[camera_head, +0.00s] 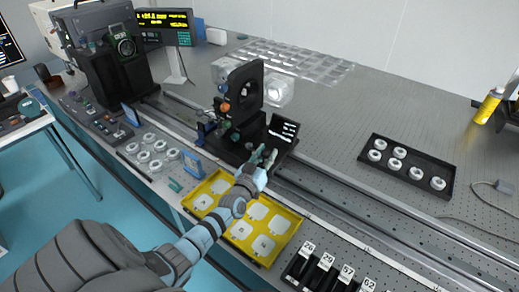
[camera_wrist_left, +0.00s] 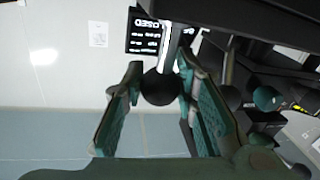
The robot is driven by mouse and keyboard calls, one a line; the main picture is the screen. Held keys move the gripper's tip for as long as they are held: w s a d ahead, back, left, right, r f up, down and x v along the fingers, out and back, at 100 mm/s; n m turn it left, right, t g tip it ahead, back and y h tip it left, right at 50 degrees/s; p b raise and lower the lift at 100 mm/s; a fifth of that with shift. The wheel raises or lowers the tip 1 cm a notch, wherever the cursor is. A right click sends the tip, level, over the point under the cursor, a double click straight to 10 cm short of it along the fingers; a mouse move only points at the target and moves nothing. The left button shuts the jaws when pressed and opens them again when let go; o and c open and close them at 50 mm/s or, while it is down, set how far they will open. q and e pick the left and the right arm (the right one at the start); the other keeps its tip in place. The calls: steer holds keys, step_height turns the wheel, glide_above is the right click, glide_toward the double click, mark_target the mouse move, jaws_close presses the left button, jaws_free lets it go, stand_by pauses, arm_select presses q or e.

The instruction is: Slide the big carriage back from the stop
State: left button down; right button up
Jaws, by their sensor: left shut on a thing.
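The big carriage (camera_head: 243,92) is a black block with a tall upright, a round opening and coloured knobs, sitting on the long rail at the middle of the table. My left gripper (camera_head: 263,156) is at its front right side. In the left wrist view, its green-padded fingers (camera_wrist_left: 160,92) are on either side of a black ball knob (camera_wrist_left: 161,87) on a shaft, and are shut on it. I cannot make out the stop. My right gripper is not in view.
The rail (camera_head: 355,212) runs clear to the right of the carriage. A yellow tray (camera_head: 290,226) of pale squares lies under my left arm. A black tray (camera_head: 414,179) of white rings lies right. Black numbered blocks (camera_head: 322,269) stand at the front. A large black instrument (camera_head: 118,75) stands left.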

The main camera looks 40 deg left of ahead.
arm_select(q)
steer(key=d+p, duration=0.4)
steer(key=d, duration=1)
steer(key=shift+w+f, duration=0.1)
steer(key=c, duration=1.3)
jaws_free()
